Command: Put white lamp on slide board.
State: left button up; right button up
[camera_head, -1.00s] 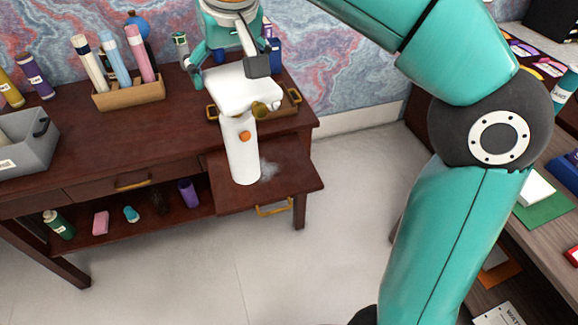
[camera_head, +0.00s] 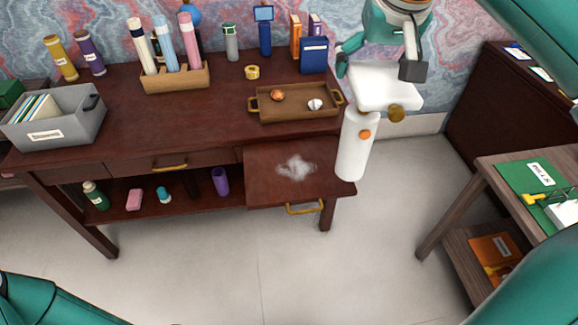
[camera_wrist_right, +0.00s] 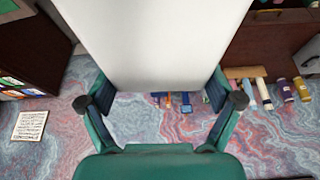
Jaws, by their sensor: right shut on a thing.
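The white lamp (camera_head: 354,147) has a white body with an orange button, a brass-coloured knob and a wide flat white head. My right gripper (camera_head: 378,68) is shut on the lamp's head and holds it upright. In the right wrist view the lamp's white surface (camera_wrist_right: 155,40) fills the space between the fingers (camera_wrist_right: 160,96). The slide board (camera_head: 270,183) is pulled out from the desk's right front, with a whitish patch on it. In the head view the lamp overlaps the board's right edge; its height above the board is unclear. My left gripper is out of view.
The desk (camera_head: 185,115) carries a brown tray (camera_head: 290,117) with small items, a wooden holder (camera_head: 175,82) of tubes, a grey bin (camera_head: 75,128) and several bottles. A side shelf unit (camera_head: 470,190) stands at right. The board's surface looks otherwise clear.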

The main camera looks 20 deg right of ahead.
aim_at(293, 155)
jog(key=z, duration=0.1)
jog(key=i, duration=1)
jog(key=u, duration=0.1)
